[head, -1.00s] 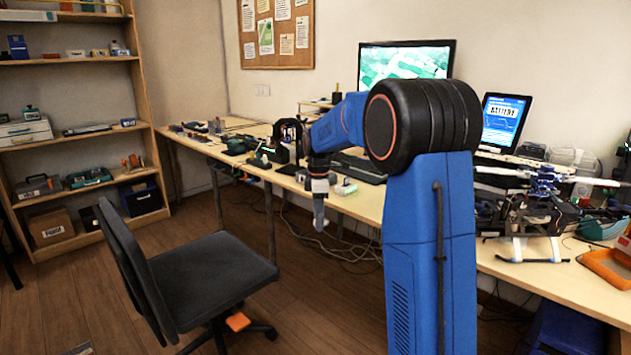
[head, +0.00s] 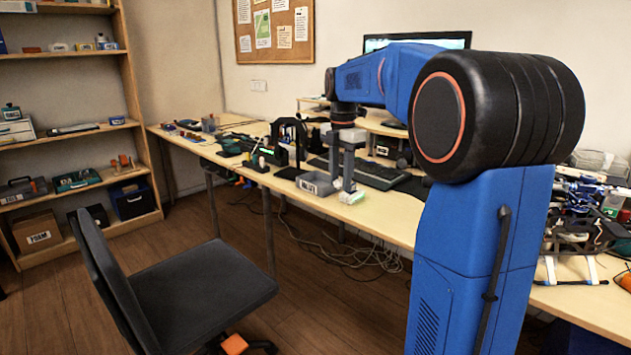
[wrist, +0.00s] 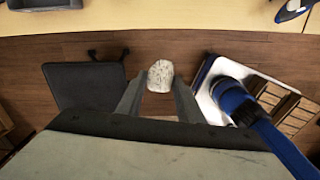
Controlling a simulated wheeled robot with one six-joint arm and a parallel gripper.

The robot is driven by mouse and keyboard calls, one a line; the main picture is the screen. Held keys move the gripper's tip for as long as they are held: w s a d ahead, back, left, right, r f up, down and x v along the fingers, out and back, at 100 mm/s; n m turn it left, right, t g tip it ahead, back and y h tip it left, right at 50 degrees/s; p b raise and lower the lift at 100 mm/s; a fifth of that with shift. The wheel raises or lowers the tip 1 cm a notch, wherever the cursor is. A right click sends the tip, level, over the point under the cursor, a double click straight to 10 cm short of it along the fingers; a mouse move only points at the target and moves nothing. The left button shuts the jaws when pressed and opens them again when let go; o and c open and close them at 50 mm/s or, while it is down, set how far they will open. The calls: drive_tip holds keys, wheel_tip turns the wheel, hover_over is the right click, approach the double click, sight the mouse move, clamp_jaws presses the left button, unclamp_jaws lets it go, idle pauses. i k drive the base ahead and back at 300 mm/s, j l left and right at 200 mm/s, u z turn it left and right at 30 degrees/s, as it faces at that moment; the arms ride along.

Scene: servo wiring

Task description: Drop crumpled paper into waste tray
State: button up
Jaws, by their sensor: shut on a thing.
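The crumpled paper (wrist: 160,72) is a pale grey-white lump between the fingertips in the wrist view. My gripper (wrist: 159,84) is shut on it. A grey tray with a white label (head: 313,186), likely the waste tray, sits on the desk's front edge, just left of the fingers. A corner of a grey tray (wrist: 42,4) shows at the top left of the wrist view, apart from the paper.
A dark chair (head: 190,285) stands on the floor in front. In the wrist view, floor lies beneath the paper, with the chair seat (wrist: 85,84) at left.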

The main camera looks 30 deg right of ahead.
sight(321, 185)
drive_tip(key=i+l, duration=0.2)
drive_tip(key=i, duration=0.3)
drive_tip(key=i+l, duration=0.25)
drive_tip(key=i, duration=0.3)
